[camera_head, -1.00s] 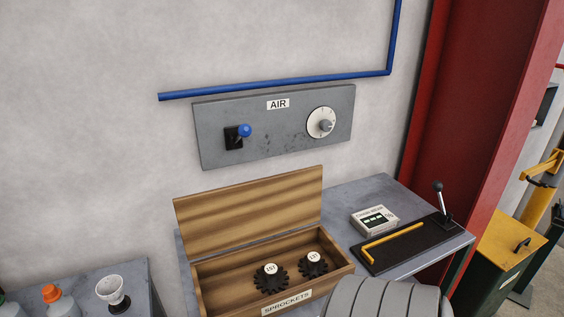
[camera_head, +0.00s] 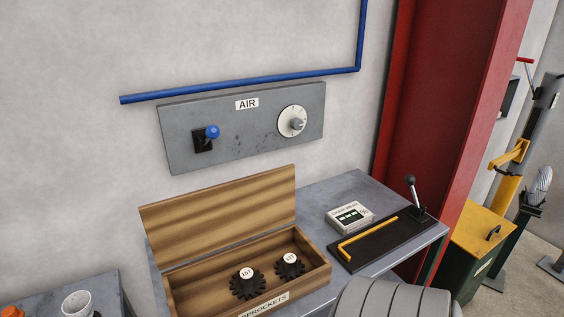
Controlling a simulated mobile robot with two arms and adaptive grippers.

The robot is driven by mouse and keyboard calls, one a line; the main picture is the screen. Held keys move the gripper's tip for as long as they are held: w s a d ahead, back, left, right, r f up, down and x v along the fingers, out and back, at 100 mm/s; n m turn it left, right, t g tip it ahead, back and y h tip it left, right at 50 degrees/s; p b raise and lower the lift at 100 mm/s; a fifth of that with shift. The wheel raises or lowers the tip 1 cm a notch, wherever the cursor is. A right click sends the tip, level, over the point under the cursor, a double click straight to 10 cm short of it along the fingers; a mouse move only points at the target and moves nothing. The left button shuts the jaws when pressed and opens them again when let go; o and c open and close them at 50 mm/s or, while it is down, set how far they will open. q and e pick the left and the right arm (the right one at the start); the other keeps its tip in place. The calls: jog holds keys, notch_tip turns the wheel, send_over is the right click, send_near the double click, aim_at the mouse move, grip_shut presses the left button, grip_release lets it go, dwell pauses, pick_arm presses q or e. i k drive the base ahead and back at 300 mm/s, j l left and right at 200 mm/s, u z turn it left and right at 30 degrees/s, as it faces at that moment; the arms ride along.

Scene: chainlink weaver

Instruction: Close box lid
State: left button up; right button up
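A wooden box labelled SPROCKETS (camera_head: 318,279) stands on a grey metal table, its front bottom edge cut off by the frame. Its wooden lid (camera_head: 222,216) is open and stands up along the back edge, leaning slightly back toward the wall. Two dark sprockets with white round tags lie inside, a left one (camera_head: 247,289) and a right one (camera_head: 290,270). A grey ribbed arm part, apparently mine, shows at the bottom, right of the box. Neither gripper is in view.
On the table (camera_head: 358,190), right of the box, are a small labelled carton (camera_head: 349,217), a yellow hex key (camera_head: 368,238) and a black-based lever (camera_head: 412,195). A grey AIR panel (camera_head: 240,128) is on the wall behind. A white cup (camera_head: 77,304) stands on another table at left.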

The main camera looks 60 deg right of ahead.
aim_at(182, 228)
jog(key=l+z, duration=0.1)
jog(key=z, duration=0.65)
jog(key=i+l+z, duration=0.1)
jog(key=z, duration=0.3)
jog(key=l+z, duration=0.1)
jog(key=z, duration=0.25)
